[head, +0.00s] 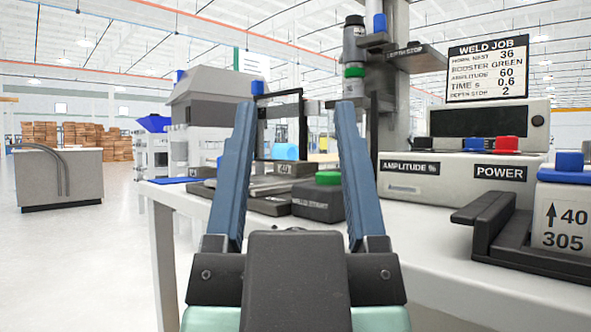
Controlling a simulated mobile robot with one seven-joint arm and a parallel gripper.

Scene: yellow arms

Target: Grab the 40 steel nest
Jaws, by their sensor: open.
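My gripper (296,108) is in the middle of the head view, with its two blue fingers apart and nothing held between them. Past the fingers, on the white bench, lie low grey metal pieces (262,186). A small dark tag (283,169) there seems to read 40. The left finger hides part of these pieces, so I cannot tell their full shape. At the far right, a white block (562,222) with a blue top is marked with an up arrow, 40 and 305. It stands in a black holder.
A dark box with a green button (328,178) stands on the bench (425,240) between my fingers. Behind is a press column (397,100). A white control unit (460,178) and black rail (484,217) are at right. A sign (487,68) reads WELD JOB, 36. Open floor lies left.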

